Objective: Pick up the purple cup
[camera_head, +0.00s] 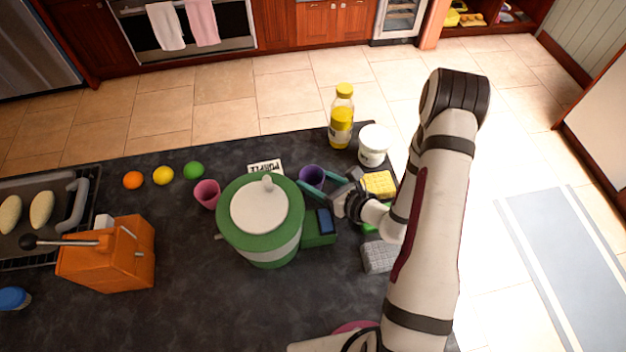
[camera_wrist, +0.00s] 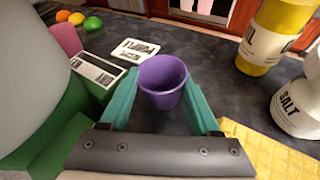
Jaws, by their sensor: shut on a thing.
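The purple cup (camera_wrist: 162,82) stands upright between the two teal fingers of my gripper (camera_wrist: 160,100) in the wrist view. The fingers touch its left and right sides, so the gripper is shut on it. In the head view the purple cup (camera_head: 312,176) is at the back of the dark counter, right of the green pot, and my gripper (camera_head: 315,183) reaches it from the right. I cannot tell whether the cup's base rests on the counter.
A green pot (camera_head: 260,244) stands close left of the cup. A pink cup (camera_head: 207,194), a label card (camera_head: 265,168), a yellow bottle (camera_head: 341,122), a white salt jar (camera_head: 373,146) and a yellow sponge (camera_head: 379,184) are nearby. An orange box (camera_head: 110,262) stands farther left.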

